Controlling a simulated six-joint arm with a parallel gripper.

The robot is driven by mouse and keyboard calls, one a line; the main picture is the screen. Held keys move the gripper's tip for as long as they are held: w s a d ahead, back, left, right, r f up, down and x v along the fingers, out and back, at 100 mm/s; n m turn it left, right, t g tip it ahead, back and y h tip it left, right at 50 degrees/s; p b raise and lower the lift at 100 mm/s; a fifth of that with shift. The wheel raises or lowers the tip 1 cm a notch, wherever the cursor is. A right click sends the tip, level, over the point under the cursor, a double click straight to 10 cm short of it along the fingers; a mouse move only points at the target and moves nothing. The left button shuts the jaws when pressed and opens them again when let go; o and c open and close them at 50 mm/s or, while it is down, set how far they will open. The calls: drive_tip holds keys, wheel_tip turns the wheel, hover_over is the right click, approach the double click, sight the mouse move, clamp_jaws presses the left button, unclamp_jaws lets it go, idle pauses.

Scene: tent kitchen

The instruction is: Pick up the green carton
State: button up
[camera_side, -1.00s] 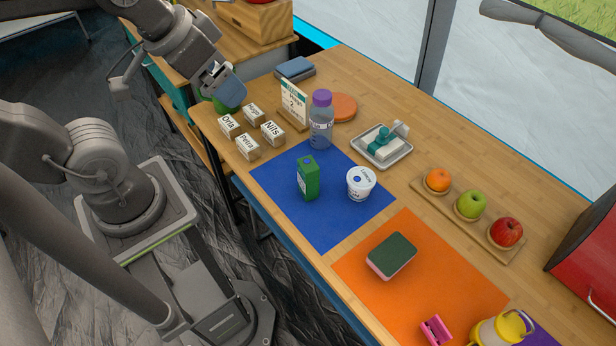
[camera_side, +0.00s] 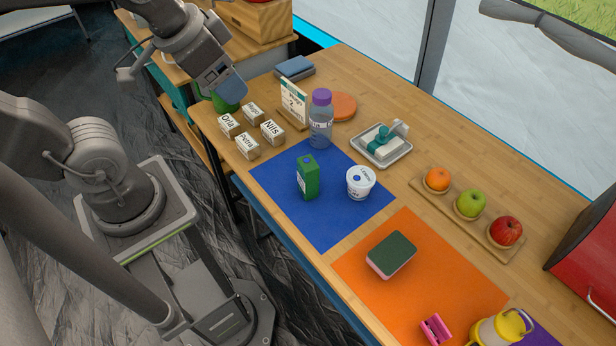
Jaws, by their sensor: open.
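The green carton (camera_side: 308,178) stands upright on the blue mat (camera_side: 325,226), near its left part. A white tub (camera_side: 360,183) stands on the same mat, to the right of the carton and apart from it. My gripper (camera_side: 230,92) is up at the top left, above the far left end of the table, well away from the carton. Its jaws are open and hold nothing that I can see. The fingertips are small and partly merge with the things behind them.
Name blocks (camera_side: 247,147), a sign (camera_side: 294,104) and a purple-capped bottle (camera_side: 320,120) stand behind the mat. A tray (camera_side: 382,147) and a fruit board (camera_side: 450,205) lie to the right. A sponge (camera_side: 391,255) and pink sharpener (camera_side: 436,330) lie on the orange mat (camera_side: 450,270).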

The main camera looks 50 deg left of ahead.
drive_tip(key=w+d+f+m+g+y, duration=0.2)
drive_tip(key=w+d+f+m+g, duration=0.1)
drive_tip(key=w+f+m, duration=0.55)
drive_tip(key=m+g+y, duration=0.1)
drive_tip(key=m+y, duration=0.1)
drive_tip(key=m, duration=0.9)
approach(309, 164)
drive_tip(key=x, duration=0.6)
drive_tip(key=shift+s+a+f, duration=0.1)
drive_tip(key=shift+s+f, duration=0.05)
drive_tip(key=shift+f, duration=0.1)
drive_tip(key=shift+x, duration=3.05)
drive_tip(key=c, duration=1)
drive_tip(key=shift+c, duration=0.6)
drive_tip(key=shift+r, duration=0.15)
